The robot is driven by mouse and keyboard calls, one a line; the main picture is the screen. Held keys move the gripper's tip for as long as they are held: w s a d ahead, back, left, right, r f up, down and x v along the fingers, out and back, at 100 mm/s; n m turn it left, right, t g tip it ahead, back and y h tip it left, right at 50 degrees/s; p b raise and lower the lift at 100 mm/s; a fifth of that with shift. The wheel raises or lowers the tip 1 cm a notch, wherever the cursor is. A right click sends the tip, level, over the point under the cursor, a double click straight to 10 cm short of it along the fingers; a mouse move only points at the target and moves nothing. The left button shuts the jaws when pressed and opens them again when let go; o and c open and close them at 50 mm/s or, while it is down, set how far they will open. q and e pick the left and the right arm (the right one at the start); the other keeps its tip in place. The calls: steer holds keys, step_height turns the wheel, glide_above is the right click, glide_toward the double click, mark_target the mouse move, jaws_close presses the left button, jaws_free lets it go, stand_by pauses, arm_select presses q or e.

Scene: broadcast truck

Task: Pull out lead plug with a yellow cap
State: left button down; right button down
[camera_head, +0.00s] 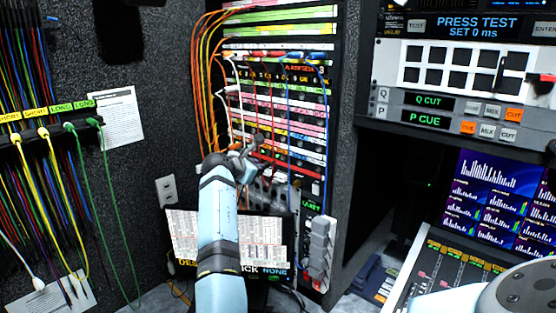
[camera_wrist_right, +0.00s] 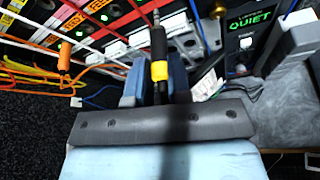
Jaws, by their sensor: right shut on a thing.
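In the right wrist view a dark lead plug with a yellow cap (camera_wrist_right: 160,71) stands between the blue fingers of my right gripper (camera_wrist_right: 155,85). The gripper is shut on it. The plug's bare metal end points up in the picture, toward the rack; I cannot tell whether its very tip touches a socket. In the head view my right gripper (camera_head: 245,152) is at the front of the patch rack (camera_head: 290,120), around its lower rows. The plug is too small to make out there. My left gripper is not in view.
Orange cables (camera_head: 202,80) hang at the rack's left, and white, red and blue leads cross its front. A grey box (camera_head: 320,240) is at the rack's lower right. The mixing console (camera_head: 440,275) is further right.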

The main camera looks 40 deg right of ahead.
steer(key=shift+s+a+p, duration=0.15)
steer(key=shift+a+p, duration=0.55)
steer(key=shift+a, duration=0.8)
